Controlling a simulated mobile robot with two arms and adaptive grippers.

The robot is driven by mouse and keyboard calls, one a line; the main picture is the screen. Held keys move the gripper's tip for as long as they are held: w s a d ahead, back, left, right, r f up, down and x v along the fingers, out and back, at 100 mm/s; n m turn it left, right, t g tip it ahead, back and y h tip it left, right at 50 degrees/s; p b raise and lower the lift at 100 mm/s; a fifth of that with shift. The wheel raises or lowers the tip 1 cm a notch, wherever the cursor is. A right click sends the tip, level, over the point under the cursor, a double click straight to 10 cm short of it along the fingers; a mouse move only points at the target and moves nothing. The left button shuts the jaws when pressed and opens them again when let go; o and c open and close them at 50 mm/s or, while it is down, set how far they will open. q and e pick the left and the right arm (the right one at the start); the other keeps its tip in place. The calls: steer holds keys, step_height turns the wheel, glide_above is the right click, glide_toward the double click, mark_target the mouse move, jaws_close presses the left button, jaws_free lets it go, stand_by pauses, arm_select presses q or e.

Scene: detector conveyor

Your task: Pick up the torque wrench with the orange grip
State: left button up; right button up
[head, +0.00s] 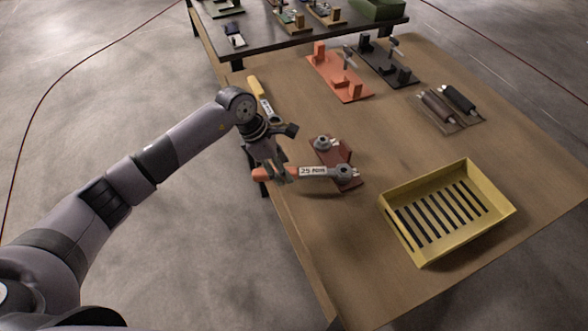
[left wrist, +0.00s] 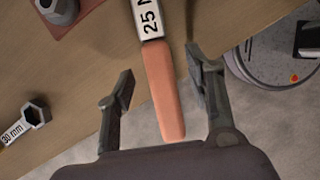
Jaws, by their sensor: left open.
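The torque wrench with the orange grip (head: 312,172) lies at the table's left edge in the head view, its ring head on a dark red holder (head: 327,152) and its label reading 25. Its orange grip (left wrist: 164,92) points down between my left gripper's fingers in the left wrist view. My left gripper (head: 279,178) is open, with one finger on each side of the grip; I cannot tell whether either touches it. My right gripper is not in view.
A yellow slotted crate (head: 472,246) stands at the right front of the wooden table (head: 300,245). An orange fixture (head: 325,72), a black fixture (head: 375,60) and two dark-handled tools (head: 437,107) lie behind. A dark conveyor table is at the back.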

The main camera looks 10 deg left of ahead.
arm_select(q)
steer(key=shift+x, duration=0.95)
steer(key=shift+c, duration=0.2)
steer(key=shift+r, duration=0.1)
jaws_close()
